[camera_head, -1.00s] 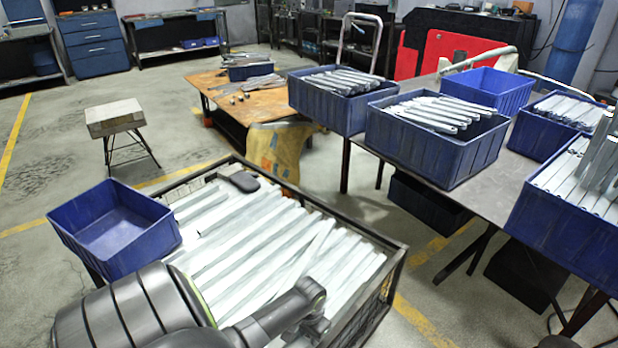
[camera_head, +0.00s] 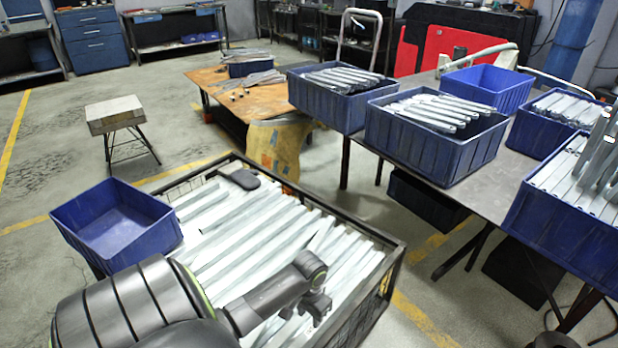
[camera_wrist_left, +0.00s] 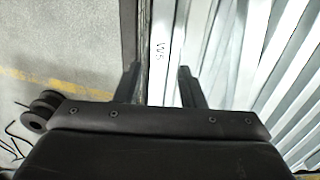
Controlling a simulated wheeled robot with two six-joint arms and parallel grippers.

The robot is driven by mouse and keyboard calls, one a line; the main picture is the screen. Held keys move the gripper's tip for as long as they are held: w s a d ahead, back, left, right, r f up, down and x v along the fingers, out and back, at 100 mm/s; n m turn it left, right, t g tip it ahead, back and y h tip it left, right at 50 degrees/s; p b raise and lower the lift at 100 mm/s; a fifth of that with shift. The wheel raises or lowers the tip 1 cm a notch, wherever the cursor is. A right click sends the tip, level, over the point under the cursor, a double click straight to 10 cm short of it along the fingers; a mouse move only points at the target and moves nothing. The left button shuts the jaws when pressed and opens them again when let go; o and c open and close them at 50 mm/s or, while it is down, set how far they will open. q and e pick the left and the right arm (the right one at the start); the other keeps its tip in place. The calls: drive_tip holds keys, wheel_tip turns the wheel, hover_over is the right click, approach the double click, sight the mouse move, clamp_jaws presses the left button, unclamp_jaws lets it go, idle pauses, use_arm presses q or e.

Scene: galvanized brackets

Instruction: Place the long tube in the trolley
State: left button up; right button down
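The trolley (camera_head: 398,262) is a black mesh-sided cart in the lower middle of the head view, filled with long pale galvanized tubes (camera_head: 250,237) lying side by side. No single long tube stands apart from the others. My left gripper (camera_head: 318,305) is over the near part of this load. In the left wrist view my left gripper (camera_wrist_left: 158,80) has its two fingers apart, with a pale tube (camera_wrist_left: 161,45) bearing small dark print showing between and beyond them. I cannot see contact with it. My right gripper is out of view.
An empty blue bin (camera_head: 115,228) stands at the trolley's left. Blue bins of metal parts (camera_head: 435,150) and an empty blue bin (camera_head: 488,90) stand on the table (camera_head: 480,190) at right. A stool (camera_head: 115,115) and a low wooden table (camera_head: 245,100) stand behind. Floor at left is clear.

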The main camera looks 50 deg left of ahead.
use_arm(q)
drive_tip(key=shift+r, duration=1.7)
drive_tip(key=shift+f, duration=0.1)
